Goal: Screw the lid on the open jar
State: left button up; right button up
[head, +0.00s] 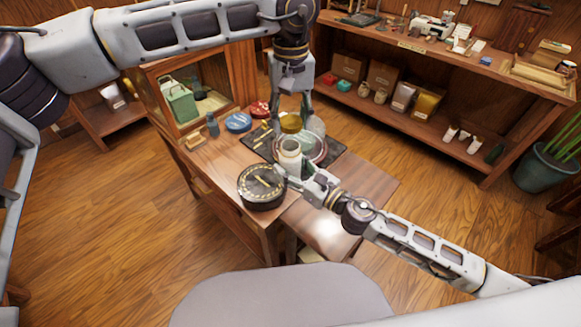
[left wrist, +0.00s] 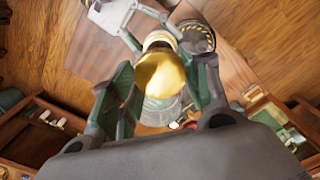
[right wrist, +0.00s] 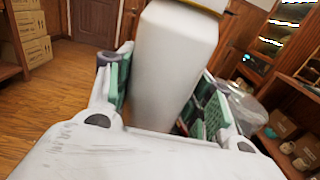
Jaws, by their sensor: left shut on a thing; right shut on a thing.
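The white jar (head: 290,153) stands upright in the head view, and my right gripper (head: 283,172) is shut on its side. In the right wrist view the jar (right wrist: 172,62) fills the space between the fingers, with a gold edge at its top. The gold lid (head: 290,123) is between the fingers of my left gripper (head: 291,113), which is shut on it. In the left wrist view the lid (left wrist: 160,75) hides part of the jar (left wrist: 160,38). The lid appears close above the jar's mouth or slightly behind it. I cannot tell whether they touch.
A dark round box (head: 262,187) stands left of the jar near the table edge. A clear glass vessel (head: 316,127) is behind, right of the lid. A blue disc (head: 238,122) and red discs (head: 260,108) lie farther left. The table's front right (head: 335,220) is clear.

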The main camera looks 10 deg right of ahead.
aim_at(290, 156)
pick_arm(q)
jog(key=shift+a+n, duration=0.1)
jog(key=shift+n, duration=0.4)
jog(key=shift+f, duration=0.1)
jog(key=shift+f, duration=1.9)
jog(key=shift+f, duration=0.15)
jog(key=shift+f, duration=0.75)
jog(key=shift+f, duration=0.55)
dwell(0.8)
jog(key=m, duration=1.3)
dwell(0.5)
